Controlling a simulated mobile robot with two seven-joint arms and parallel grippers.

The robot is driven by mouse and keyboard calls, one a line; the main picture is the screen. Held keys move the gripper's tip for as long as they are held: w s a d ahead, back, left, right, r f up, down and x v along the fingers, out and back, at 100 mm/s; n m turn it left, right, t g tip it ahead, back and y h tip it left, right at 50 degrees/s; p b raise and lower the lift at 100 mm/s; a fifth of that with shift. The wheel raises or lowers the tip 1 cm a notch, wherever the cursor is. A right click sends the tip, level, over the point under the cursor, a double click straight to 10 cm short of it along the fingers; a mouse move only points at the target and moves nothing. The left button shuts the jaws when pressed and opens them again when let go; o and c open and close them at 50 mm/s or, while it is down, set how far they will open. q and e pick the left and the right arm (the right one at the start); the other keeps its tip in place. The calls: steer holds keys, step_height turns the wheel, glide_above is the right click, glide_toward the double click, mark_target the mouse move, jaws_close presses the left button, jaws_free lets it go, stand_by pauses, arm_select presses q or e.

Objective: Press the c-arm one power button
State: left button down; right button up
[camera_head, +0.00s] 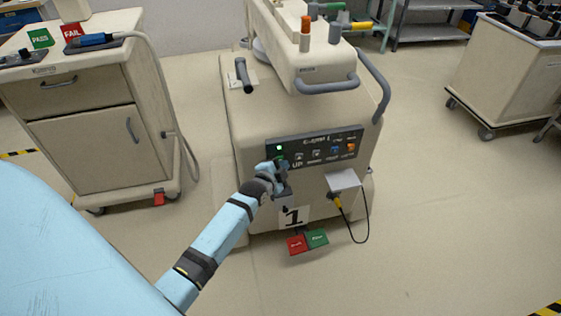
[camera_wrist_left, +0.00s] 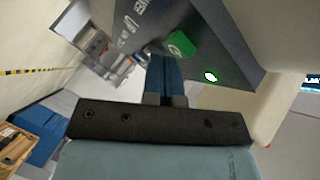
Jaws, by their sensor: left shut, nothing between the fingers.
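The c-arm one cart (camera_head: 262,110) is a cream unit with a "1" label on its front. Its dark control panel (camera_head: 318,148) carries a row of buttons. The lamp also glows at the panel's left end in the head view (camera_head: 279,148). My left gripper (camera_head: 280,164) is shut and empty at the panel's left end, partly covering the button there. In the wrist view its fingers (camera_wrist_left: 166,82) reach close to the green button; contact cannot be told. My right gripper is out of view.
A grey handle (camera_head: 327,85) juts out above the panel. A white shelf with a yellow plug and black cable (camera_head: 366,222) is at the lower right. Red and green pedals (camera_head: 307,241) lie below.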

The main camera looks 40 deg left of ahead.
arm_select(q)
steer(key=shift+s+d+p, duration=0.4)
steer(key=shift+d, duration=0.05)
steer(key=s+d+p, duration=0.3)
steer(key=s+d, duration=0.1)
steer(key=shift+d+f, duration=0.15)
steer(key=shift+d, duration=0.25)
stand_by(0.5)
